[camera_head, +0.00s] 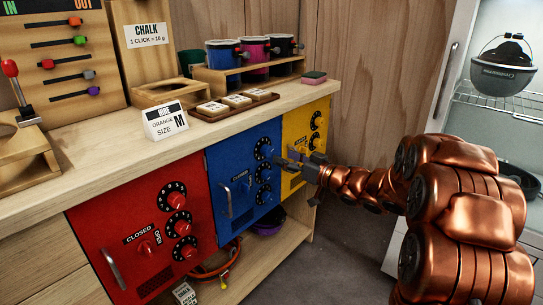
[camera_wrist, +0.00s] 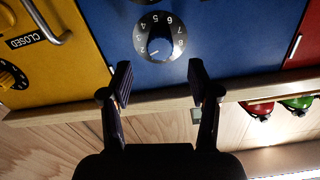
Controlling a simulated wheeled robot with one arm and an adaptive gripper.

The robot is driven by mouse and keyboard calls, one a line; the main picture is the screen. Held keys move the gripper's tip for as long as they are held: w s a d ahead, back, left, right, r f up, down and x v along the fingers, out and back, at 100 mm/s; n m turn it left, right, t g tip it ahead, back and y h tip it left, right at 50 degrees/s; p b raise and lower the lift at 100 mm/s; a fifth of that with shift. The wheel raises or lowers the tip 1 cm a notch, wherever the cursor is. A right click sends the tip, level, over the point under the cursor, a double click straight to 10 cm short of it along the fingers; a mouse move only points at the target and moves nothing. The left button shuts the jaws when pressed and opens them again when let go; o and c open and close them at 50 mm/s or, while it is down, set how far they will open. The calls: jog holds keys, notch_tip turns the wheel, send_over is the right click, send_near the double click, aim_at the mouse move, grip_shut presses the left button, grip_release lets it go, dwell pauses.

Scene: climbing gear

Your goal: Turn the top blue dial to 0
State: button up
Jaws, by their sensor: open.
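The top blue dial (camera_head: 263,149) is a round black dial with white numbers and a blue knob, high on the blue door (camera_head: 225,171). In the wrist view the dial (camera_wrist: 160,37) faces me, just beyond and between my fingertips. A small white mark on its knob points to the lower left, near the low numbers; I cannot read the exact setting. My gripper (camera_wrist: 160,70) is open and empty, its two fingers apart on either side of the dial and not visibly touching it. In the head view my gripper (camera_head: 289,163) is close in front of the blue door's right side.
More blue dials sit below the top one. The red door (camera_head: 140,230) is left and the yellow door (camera_head: 296,165) right, both with dials. The wooden counter edge (camera_wrist: 75,112) runs close to my fingers. A size sign (camera_head: 166,121) stands on the counter.

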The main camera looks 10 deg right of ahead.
aim_at(271, 152)
jog(key=b+x, duration=0.1)
jog(key=x, duration=0.3)
jog(key=shift+w+a+f, duration=0.1)
jog(key=shift+w+a, duration=0.05)
jog(key=shift+w, duration=0.05)
jog(key=shift+x, duration=0.95)
jog(key=c, duration=1.2)
